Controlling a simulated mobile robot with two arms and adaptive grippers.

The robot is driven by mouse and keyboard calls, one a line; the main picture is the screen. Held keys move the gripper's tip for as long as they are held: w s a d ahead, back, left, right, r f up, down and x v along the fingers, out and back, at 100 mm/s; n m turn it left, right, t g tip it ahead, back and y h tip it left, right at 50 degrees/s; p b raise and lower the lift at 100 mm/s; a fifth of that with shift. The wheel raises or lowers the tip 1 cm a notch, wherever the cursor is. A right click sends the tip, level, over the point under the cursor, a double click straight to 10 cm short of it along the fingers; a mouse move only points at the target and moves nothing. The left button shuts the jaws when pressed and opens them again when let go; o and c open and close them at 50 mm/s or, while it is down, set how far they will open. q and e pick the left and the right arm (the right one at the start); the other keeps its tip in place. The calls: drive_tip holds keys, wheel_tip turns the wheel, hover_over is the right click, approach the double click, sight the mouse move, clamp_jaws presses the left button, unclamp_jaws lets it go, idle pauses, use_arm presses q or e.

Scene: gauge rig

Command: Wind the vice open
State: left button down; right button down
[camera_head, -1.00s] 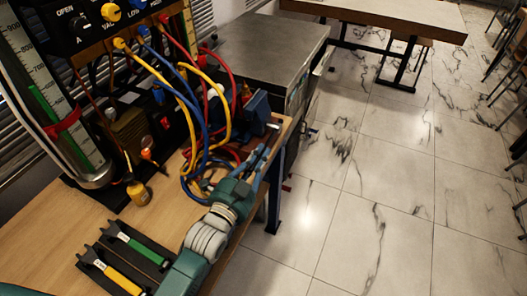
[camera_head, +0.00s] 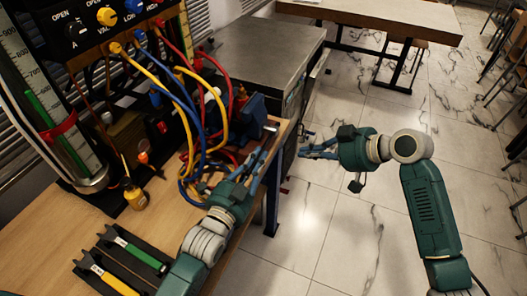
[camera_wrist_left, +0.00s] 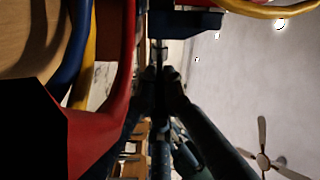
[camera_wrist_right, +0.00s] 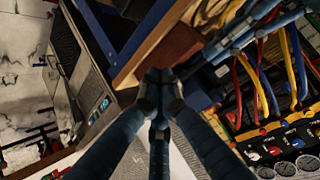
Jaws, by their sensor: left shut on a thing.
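The blue vice (camera_head: 254,106) is at the right end of the wooden bench. Its dark blue body also shows at the top of the left wrist view (camera_wrist_left: 185,22). My left gripper (camera_head: 256,162) is just in front of the vice at the bench edge. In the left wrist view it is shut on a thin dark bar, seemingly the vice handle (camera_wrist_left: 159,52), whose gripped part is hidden. My right gripper (camera_head: 303,151) is out over the floor, right of the vice and apart from it. Its fingertips look together and empty in the right wrist view (camera_wrist_right: 161,82).
Yellow, blue and red hoses (camera_head: 205,125) hang close left of the left gripper. A gauge panel (camera_head: 100,30) stands behind them. A metal cabinet (camera_head: 255,55) stands behind.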

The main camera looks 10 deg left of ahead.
use_arm(q)
drive_tip(key=shift+w+a, duration=0.1)
drive_tip(key=shift+a, duration=0.05)
use_arm(e)
drive_tip(key=s+a+r+n+g+y, duration=0.1)
drive_tip(key=s+a+r+n, duration=0.15)
drive_tip(key=r, duration=0.35)
drive_tip(key=s+a+r+n+g, duration=0.1)
drive_tip(key=s+r+n, duration=0.25)
drive_tip(key=r, duration=0.25)
drive_tip(key=d+f+x, duration=0.1)
drive_tip(key=f+x, duration=0.1)
drive_tip(key=x, duration=1)
drive_tip(key=shift+s+f+m, duration=0.2)
drive_tip(key=shift+s+m, duration=0.1)
drive_tip(key=shift+s, duration=0.05)
drive_tip(key=shift+f, duration=0.1)
